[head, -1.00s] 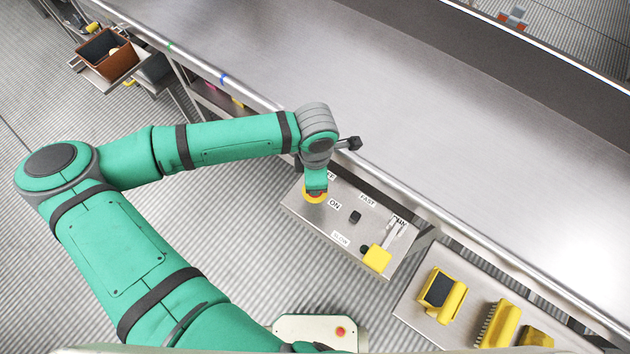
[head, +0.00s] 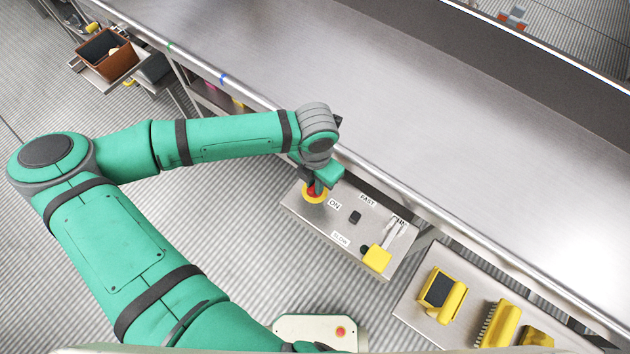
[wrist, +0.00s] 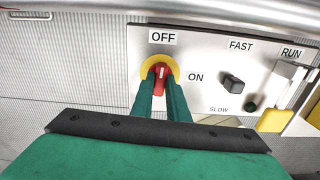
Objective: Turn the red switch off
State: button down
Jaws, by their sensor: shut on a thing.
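The red switch (head: 312,190) sits in a yellow ring (head: 316,199) on a grey control panel (head: 350,234). In the wrist view the red switch (wrist: 161,74) stands upright, its white line towards the OFF label (wrist: 163,37) above. The ON label (wrist: 196,77) is to its right. My gripper (wrist: 161,86) has one green finger on each side of the switch and is shut on it. The fingers hide the lower part of the switch and ring. In the head view my gripper (head: 319,183) is over the switch and hides the OFF label.
A black knob (head: 355,217) between FAST and SLOW and a yellow-handled RUN lever (head: 377,258) share the panel. A steel conveyor table (head: 330,80) runs behind it. A tray with yellow brushes (head: 501,322) is at the lower right.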

jog(key=shift+d+n, duration=0.1)
jog(key=shift+n, duration=0.4)
jog(key=c, duration=1.7)
grip_release()
notch_tip(320, 180, up, 11)
jog(key=shift+f, duration=0.1)
